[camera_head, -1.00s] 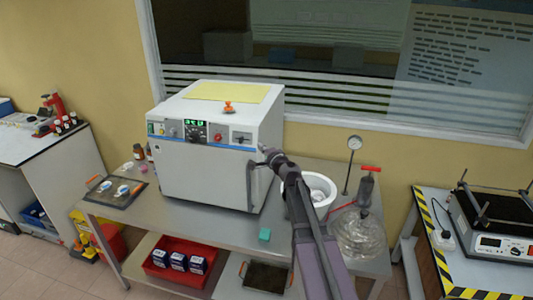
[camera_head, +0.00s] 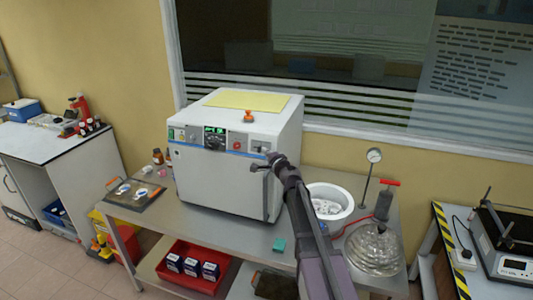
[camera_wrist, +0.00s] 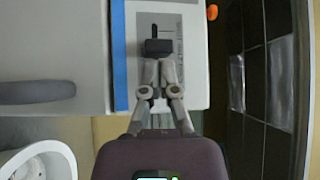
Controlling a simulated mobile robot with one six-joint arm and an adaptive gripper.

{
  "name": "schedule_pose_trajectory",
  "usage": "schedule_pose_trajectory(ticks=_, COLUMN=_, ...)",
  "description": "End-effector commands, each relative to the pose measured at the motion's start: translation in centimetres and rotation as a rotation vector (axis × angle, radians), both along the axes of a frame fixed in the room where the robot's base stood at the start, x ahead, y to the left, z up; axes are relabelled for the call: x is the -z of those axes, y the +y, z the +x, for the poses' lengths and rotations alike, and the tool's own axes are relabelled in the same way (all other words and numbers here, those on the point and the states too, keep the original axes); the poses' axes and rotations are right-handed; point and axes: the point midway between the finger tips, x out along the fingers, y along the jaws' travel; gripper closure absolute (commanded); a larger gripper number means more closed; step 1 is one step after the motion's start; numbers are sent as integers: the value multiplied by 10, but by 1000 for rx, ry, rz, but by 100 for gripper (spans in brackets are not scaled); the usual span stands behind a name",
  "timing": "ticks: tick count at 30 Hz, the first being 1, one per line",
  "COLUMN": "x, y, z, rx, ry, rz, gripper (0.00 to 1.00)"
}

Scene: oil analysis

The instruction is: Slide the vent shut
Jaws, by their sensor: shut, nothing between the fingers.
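The white oven (camera_head: 240,185) stands on a metal bench with its door shut. Its vent slider (camera_wrist: 158,46) is a dark block on a light grey plate, with a slot and a small lever mark beyond it in the wrist view. In the head view the vent plate (camera_head: 260,146) is at the right end of the control strip, partly covered by my arm. My gripper (camera_wrist: 158,64) is shut and empty, its fingertips right at the near edge of the slider. I cannot tell whether they touch. My gripper also shows in the head view (camera_head: 266,161).
The oven's grey door handle (camera_wrist: 38,92) sticks out at the left of the wrist view. A white round pot (camera_head: 334,194) and a coiled glass vessel (camera_head: 374,250) stand right of the oven.

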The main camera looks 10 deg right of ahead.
Motion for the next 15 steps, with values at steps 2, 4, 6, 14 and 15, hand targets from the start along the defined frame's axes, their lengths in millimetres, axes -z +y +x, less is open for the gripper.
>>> schedule_pose_trajectory(ticks=2, x=0, y=2, z=1, rx=-1, ry=0, rz=0, gripper=100)
schedule_pose_trajectory(ticks=4, x=0, y=7, z=4, rx=-2, ry=0, rz=0, gripper=100)
schedule_pose_trajectory(ticks=6, x=0, y=13, z=8, rx=-3, ry=0, rz=0, gripper=100)
schedule_pose_trajectory(ticks=14, x=0, y=28, z=16, rx=-2, ry=0, rz=0, gripper=100)
schedule_pose_trajectory(ticks=15, x=0, y=28, z=15, rx=-2, ry=0, rz=0, gripper=100)
